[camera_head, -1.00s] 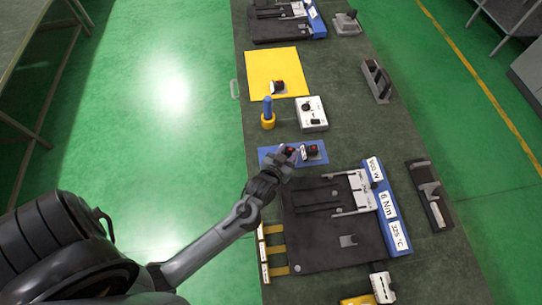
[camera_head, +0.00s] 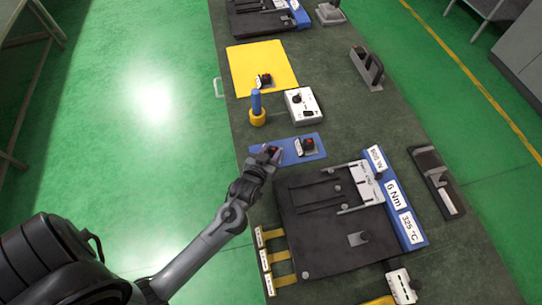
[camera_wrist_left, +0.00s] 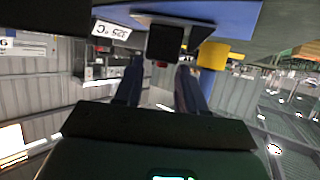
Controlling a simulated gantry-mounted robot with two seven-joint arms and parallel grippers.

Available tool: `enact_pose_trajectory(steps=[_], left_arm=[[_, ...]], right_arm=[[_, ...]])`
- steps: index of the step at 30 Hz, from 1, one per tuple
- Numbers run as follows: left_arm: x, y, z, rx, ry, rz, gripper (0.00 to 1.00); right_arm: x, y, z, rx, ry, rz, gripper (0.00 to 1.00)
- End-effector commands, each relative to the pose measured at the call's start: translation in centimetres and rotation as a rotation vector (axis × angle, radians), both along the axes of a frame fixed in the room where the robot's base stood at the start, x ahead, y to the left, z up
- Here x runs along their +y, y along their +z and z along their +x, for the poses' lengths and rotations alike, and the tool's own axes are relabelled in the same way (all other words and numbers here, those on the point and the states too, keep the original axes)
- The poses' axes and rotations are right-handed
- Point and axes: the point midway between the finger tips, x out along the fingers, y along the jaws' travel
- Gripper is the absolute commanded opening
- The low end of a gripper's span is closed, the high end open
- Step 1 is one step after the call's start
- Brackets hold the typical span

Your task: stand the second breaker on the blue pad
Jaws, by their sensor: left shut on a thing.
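The blue pad (camera_head: 288,155) lies on the bench above the black plate. One dark breaker with a red part (camera_head: 306,146) sits on the pad's right half. My left gripper (camera_head: 269,156) is at the pad's left end, shut on another dark breaker with red on it (camera_head: 271,150). In the left wrist view the held breaker (camera_wrist_left: 165,42) shows as a black block between the fingertips (camera_wrist_left: 160,72), with the blue pad (camera_wrist_left: 232,18) close by. I cannot tell whether the held breaker touches the pad. My right gripper is in neither view.
A yellow pad (camera_head: 285,62) with another breaker (camera_head: 264,81) lies farther up the bench. A blue-handled tool in a yellow base (camera_head: 257,108) and a white box (camera_head: 302,105) stand near the blue pad. The black plate (camera_head: 320,235) with blue labelled edge fills the bench below.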

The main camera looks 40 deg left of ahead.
Motion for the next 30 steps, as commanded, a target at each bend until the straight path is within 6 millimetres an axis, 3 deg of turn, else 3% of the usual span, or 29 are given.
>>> enact_pose_trajectory(steps=[12,13,17,30], left_arm=[[0.03,-0.25,0.02,-0.001,0.000,0.000,0.06],[0.03,-0.27,0.01,-0.001,0.000,0.000,0.43],[0.02,-0.25,0.01,-0.001,0.000,0.000,0.63],[-0.07,0.17,-0.31,-0.001,0.000,0.000,0.66]], right_arm=[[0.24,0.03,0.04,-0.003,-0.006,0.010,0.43],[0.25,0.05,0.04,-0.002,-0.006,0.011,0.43],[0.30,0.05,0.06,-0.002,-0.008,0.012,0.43],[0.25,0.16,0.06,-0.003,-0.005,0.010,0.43]])
